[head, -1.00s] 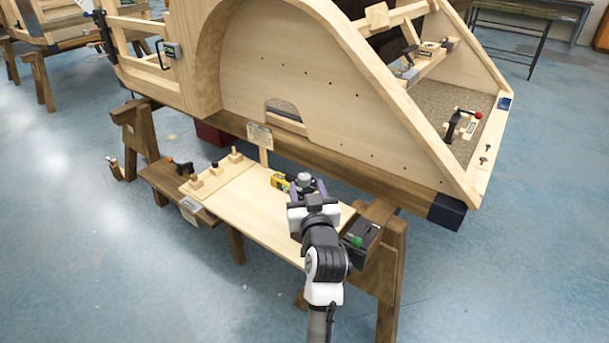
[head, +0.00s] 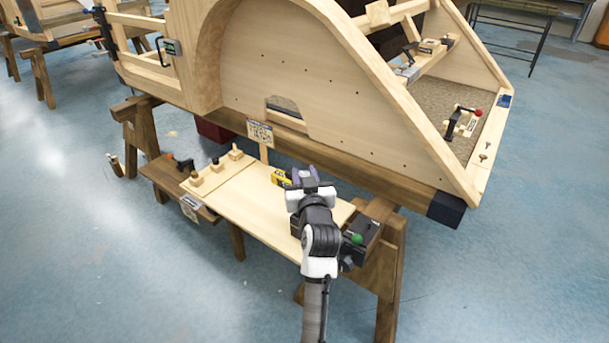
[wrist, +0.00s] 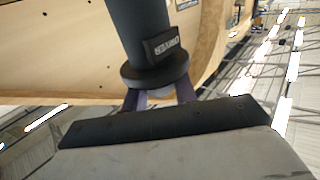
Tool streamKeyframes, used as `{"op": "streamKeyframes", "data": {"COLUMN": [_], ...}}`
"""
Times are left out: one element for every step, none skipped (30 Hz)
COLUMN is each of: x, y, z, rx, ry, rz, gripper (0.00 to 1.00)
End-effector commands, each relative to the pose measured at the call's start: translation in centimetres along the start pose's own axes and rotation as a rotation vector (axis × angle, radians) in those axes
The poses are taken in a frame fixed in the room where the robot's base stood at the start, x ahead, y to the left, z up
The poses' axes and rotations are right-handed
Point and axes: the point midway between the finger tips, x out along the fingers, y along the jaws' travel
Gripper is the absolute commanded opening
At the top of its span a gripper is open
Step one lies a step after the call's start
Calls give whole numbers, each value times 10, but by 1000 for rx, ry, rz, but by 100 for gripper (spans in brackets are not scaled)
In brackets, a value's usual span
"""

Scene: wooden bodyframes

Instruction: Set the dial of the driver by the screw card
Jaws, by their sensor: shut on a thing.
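The black driver (wrist: 140,28), a thick cylinder with a wide collar and a small lettered label (wrist: 163,46), fills the top middle of the wrist view. My gripper (wrist: 160,97) has its purple fingers shut on it below the collar. In the head view my gripper (head: 308,176) is over the board's far right part, and the driver is hidden by my wrist. The dial's marks cannot be made out. The screw card (head: 260,132) stands on a post at the board's back edge; its print is too small to read.
A pale board (head: 250,215) lies on sawhorses. A yellow item (head: 281,177) is just left of my gripper. Wooden blocks with pegs (head: 215,165) stand at left. A dark box with a green knob (head: 358,238) is at right. The wooden bodyframe (head: 320,110) rises behind.

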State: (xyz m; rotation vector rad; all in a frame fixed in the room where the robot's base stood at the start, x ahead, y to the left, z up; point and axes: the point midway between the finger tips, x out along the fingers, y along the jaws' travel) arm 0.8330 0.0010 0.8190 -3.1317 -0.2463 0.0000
Motion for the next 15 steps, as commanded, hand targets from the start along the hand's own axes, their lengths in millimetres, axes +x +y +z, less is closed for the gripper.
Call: {"op": "streamKeyframes", "data": {"x": [0,0,0,0,0,0,0,0,0,0,0,0,0,0,0], "y": [0,0,0,0,0,0,0,-1,-1,-1,-1,-1,-1,-1,-2], "z": [0,0,0,0,0,0,0,-1,-1,-1,-1,-1,-1,-2,-2], "rx": [0,0,0,0,0,0,-1,0,0,-2,0,-2,-2,-2,-2], "ry": [0,0,0,0,-1,-1,-1,-1,-1,-1,-1,-2,-2,-2,-1], "rz": [0,0,1,2,4,7,11,15,22,30,38,50,62,73,90], "gripper": [5,5,5,5,5,5,5,5,5,5,5,5,5,5,5]}}
